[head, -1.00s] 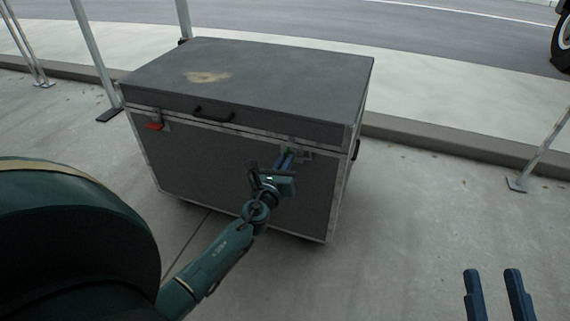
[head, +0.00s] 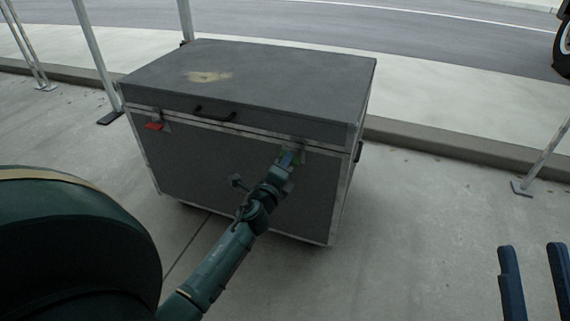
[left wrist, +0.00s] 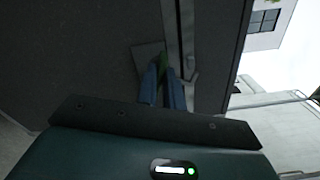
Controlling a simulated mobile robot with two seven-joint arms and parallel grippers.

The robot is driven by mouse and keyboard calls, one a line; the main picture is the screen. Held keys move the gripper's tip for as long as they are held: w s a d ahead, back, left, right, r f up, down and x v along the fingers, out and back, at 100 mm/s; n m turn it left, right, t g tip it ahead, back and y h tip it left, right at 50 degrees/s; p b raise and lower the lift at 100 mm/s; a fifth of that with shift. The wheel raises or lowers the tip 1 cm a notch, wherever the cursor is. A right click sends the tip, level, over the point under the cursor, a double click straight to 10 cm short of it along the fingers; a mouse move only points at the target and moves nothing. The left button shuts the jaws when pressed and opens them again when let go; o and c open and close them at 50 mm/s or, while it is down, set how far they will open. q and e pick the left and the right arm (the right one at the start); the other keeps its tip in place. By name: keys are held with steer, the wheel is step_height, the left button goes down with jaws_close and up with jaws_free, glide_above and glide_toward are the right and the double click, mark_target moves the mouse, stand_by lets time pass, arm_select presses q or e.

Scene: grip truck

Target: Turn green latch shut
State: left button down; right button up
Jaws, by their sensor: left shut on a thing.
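A dark grey case (head: 235,175) with metal edges stands on the pavement, its lid down. A green latch (head: 297,158) is on the right of its front, just below the lid seam. My left gripper (head: 287,160) is at this latch. In the left wrist view the two blue fingers (left wrist: 164,84) are shut on the green latch (left wrist: 161,60), which shows only in part between and beyond the fingertips. A red latch (head: 155,126) is on the left of the front. My right gripper (head: 532,260) is at the lower right, its two blue fingers apart and empty.
A black handle (head: 214,114) is on the front of the lid. Metal poles (head: 95,55) stand at the left, and another pole (head: 543,165) at the right. A kerb (head: 450,148) runs behind the case.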

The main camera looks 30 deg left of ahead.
arm_select(q)
steer(key=n, duration=0.4)
steer(key=shift+f, duration=0.15)
steer(key=shift+n, duration=0.4)
arm_select(e)
steer(key=shift+f, duration=0.15)
arm_select(q)
steer(key=c, duration=1.5)
jaws_free()
steer(key=shift+s, duration=0.15)
arm_select(e)
steer(key=shift+s, duration=0.1)
